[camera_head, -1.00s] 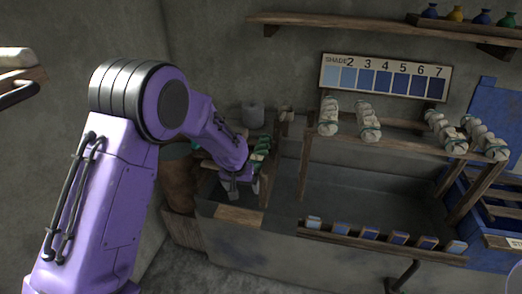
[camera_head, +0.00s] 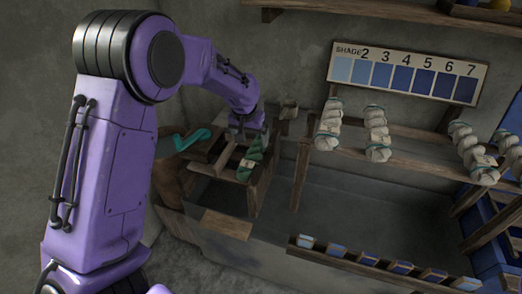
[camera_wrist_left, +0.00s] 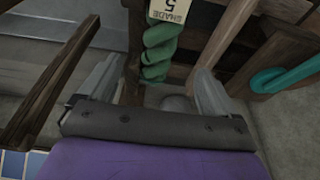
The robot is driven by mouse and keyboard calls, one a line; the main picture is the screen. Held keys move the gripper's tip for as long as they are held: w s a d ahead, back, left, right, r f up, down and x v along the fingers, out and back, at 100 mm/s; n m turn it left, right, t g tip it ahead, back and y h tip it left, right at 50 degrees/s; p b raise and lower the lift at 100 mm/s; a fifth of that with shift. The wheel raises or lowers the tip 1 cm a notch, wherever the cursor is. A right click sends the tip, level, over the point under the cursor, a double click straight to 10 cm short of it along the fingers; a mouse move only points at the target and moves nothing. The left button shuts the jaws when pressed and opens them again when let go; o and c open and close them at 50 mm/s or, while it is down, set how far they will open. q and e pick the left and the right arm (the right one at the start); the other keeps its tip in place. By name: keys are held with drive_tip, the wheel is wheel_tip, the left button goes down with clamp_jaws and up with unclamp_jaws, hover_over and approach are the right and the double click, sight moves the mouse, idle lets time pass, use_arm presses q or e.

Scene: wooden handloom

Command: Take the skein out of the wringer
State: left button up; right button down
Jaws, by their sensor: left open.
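The green twisted skein (camera_head: 251,158) sits in the wooden wringer (camera_head: 226,159) at the left end of the vat, with a pale tag around it. In the left wrist view the skein (camera_wrist_left: 160,48) hangs at top centre, and its tag reads "SHADE 5". My left gripper (camera_head: 246,132) is open and empty at the skein's far upper end in the head view. In the wrist view its two fingers stand apart on either side of the skein's lower end. I cannot tell whether they touch it. My right gripper is not in view.
The wringer's teal crank handle (camera_head: 192,140) sticks out to the left. A grey vat (camera_head: 340,205) lies to the right, with pale skeins (camera_head: 328,125) hanging on a rail above it. A shade chart (camera_head: 405,75) is on the wall. Blue sample blocks line the front ledge.

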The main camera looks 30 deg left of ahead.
sight(253, 152)
use_arm(q)
drive_tip(key=p+x, duration=0.1)
drive_tip(key=x, duration=0.8)
drive_tip(key=shift+f, duration=0.2)
drive_tip(key=shift+r, duration=0.1)
drive_tip(key=c, duration=1.2)
